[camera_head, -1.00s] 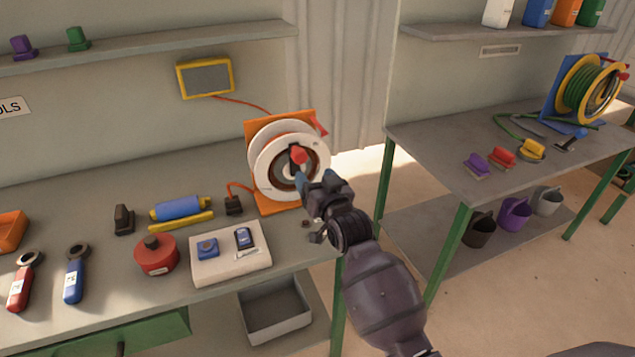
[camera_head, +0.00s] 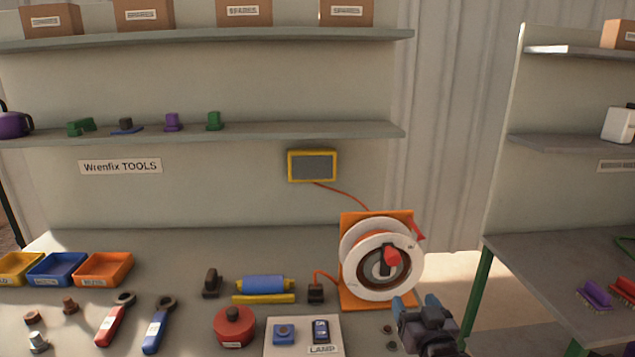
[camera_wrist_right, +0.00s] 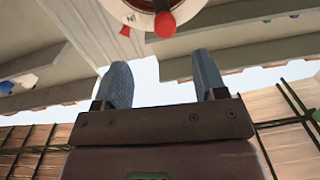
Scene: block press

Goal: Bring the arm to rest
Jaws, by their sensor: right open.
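My right gripper (camera_head: 418,304) is at the lower right of the head view, in front of the lower right edge of the cable reel (camera_head: 352,284). Its two blue fingertips are apart with nothing between them. In the right wrist view, my right gripper (camera_wrist_right: 162,82) shows open and empty, with the reel's white rim and red knob (camera_wrist_right: 165,24) beyond the fingers. The reel has an orange stand and a white drum and stands upright on the bench. I do not see my left gripper in either view.
The bench (camera_head: 200,245) holds a red round can (camera_head: 234,328), a white board (camera_head: 272,350) with blue parts, a blue roller (camera_head: 264,284), wrenches and bins. A gap with open floor separates it from a second bench (camera_head: 530,275) with purple brushes (camera_head: 594,293) at right.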

